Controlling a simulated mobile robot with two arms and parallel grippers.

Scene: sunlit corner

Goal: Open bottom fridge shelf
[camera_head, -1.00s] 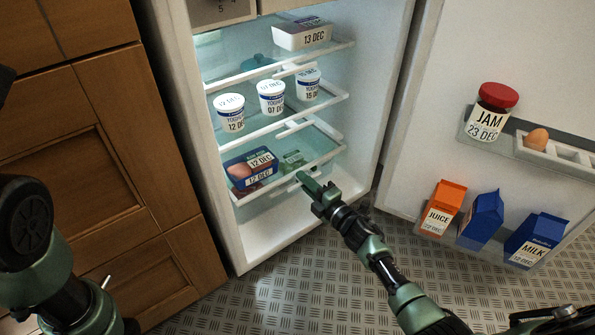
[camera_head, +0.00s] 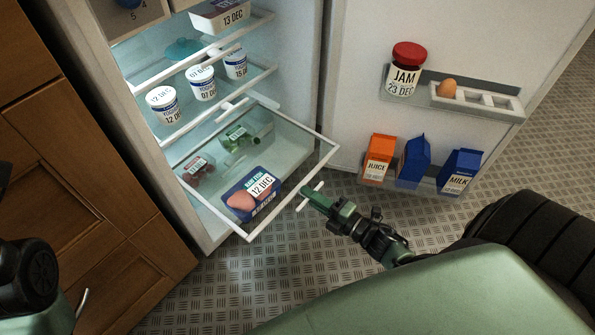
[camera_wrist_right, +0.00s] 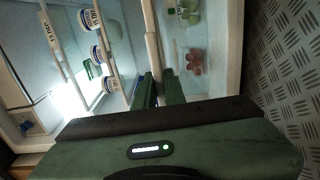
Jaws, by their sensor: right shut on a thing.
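The bottom fridge shelf (camera_head: 292,181) is a glass pane with a white rim, and it is slid well out of the fridge (camera_head: 225,222). A small white handle (camera_head: 318,187) sits at its front edge. My right gripper (camera_head: 309,192) is shut on this handle, and its fingers (camera_wrist_right: 160,88) also show in the right wrist view, partly hiding the grip. On the shelf lie a blue pack of raw meat or fish (camera_head: 250,192), a pack of red items (camera_head: 196,170) and a green pack (camera_head: 238,136). Part of my left arm shows at the left edge; its gripper is out of frame.
The upper shelf holds yoghurt cups (camera_head: 202,84). The fridge door (camera_head: 345,120) stands wide open at the right, with jam (camera_head: 404,76), an egg (camera_head: 446,88) and cartons (camera_head: 412,163). Wooden cabinets (camera_head: 80,180) stand left. The floor (camera_head: 240,285) before the shelf is clear.

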